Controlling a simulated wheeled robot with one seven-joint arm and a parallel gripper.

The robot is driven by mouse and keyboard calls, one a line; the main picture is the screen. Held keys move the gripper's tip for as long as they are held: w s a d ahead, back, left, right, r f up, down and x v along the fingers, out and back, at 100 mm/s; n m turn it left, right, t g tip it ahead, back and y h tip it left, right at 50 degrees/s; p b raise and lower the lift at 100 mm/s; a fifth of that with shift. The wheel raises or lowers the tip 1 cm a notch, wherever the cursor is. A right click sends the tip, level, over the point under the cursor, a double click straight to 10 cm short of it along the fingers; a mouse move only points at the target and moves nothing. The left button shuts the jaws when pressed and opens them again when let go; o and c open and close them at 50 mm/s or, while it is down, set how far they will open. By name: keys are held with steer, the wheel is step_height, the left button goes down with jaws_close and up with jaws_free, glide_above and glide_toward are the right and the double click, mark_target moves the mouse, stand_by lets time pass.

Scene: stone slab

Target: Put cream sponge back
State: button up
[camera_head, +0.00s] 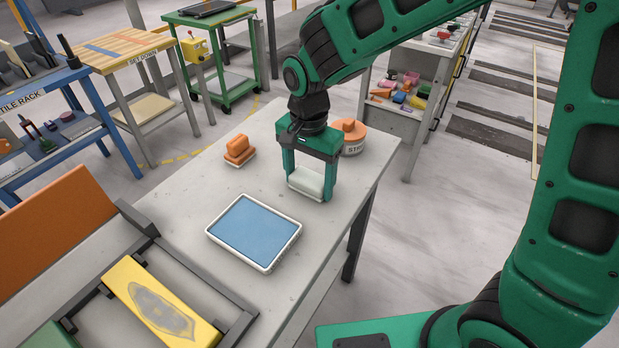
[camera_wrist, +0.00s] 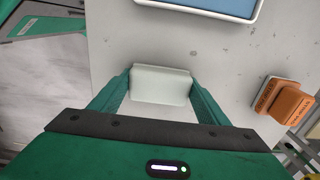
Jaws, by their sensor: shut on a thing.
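The cream sponge (camera_head: 306,183) is a pale block between the two green fingers of my gripper (camera_head: 309,190). My gripper is shut on it, with a finger against each end. In the wrist view the sponge (camera_wrist: 160,85) sits level between the fingertips (camera_wrist: 160,92), over the grey slab. I cannot tell whether its underside touches the slab. A white tray with a blue inside (camera_head: 211,235) lies flat on the slab, in front and to the left of my gripper. The tray's white rim also shows at the top of the wrist view (camera_wrist: 200,14).
An orange-handled block (camera_head: 239,150) stands on the slab (camera_head: 190,200) at the left. A round orange-lidded tub (camera_head: 352,134) stands just behind my gripper. A frame with a yellow slab (camera_head: 160,305) lies at the front left. The slab between sponge and tray is bare.

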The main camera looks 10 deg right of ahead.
mark_target(309, 178)
steer(key=shift+f, duration=0.15)
steer(key=o, duration=1.1)
step_height(309, 178, up, 12)
steer(key=shift+r, duration=0.2)
